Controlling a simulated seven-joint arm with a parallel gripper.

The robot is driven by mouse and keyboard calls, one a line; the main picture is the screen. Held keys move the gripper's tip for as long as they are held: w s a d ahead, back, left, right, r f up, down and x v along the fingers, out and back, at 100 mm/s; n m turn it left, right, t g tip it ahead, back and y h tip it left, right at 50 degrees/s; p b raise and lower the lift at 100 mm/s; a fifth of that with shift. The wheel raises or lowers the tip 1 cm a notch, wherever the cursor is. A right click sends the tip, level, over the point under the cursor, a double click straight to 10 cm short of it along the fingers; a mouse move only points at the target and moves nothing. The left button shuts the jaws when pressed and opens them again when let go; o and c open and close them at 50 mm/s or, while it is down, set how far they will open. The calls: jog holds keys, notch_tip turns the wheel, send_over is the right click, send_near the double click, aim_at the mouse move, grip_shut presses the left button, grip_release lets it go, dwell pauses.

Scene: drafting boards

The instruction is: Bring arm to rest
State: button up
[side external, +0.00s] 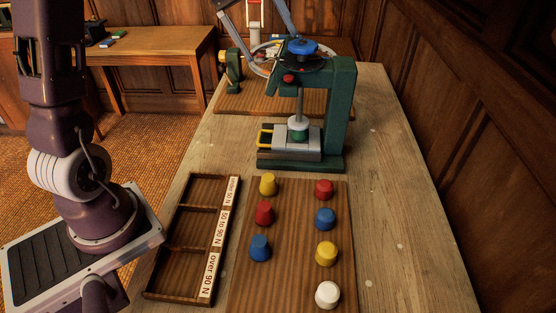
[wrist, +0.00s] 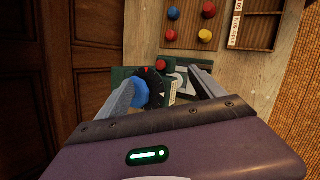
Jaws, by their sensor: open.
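My gripper (wrist: 160,76) is in the wrist view, with two grey fingers spread apart and nothing between the tips that I can see held. Below it is a green press (side external: 340,100) with a black dial (wrist: 155,82) and a blue knob (wrist: 141,93). The knob appears beside the left finger in that view; whether they touch cannot be told. A small green piece (side external: 298,135) appears under the press plunger.
Several coloured plugs, such as a white one (side external: 327,294) and a yellow one (side external: 326,254), stand on a brown board (side external: 290,285). Left of it is an empty three-compartment tray (side external: 180,272) with force labels. Bare tabletop (side external: 400,220) lies right.

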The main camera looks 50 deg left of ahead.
jog(key=s+d+r+m+y, duration=0.1)
jog(key=s+d+m+y, duration=0.25)
jog(key=s+d, duration=0.5)
jog(key=s+f+m+t+y, duration=0.3)
jog(key=s+f+m, duration=0.2)
jog(key=s, duration=1)
jog(key=m, duration=0.3)
jog(key=shift+s+a, duration=0.2)
jog(key=shift+s, duration=0.2)
jog(key=shift+m, duration=0.25)
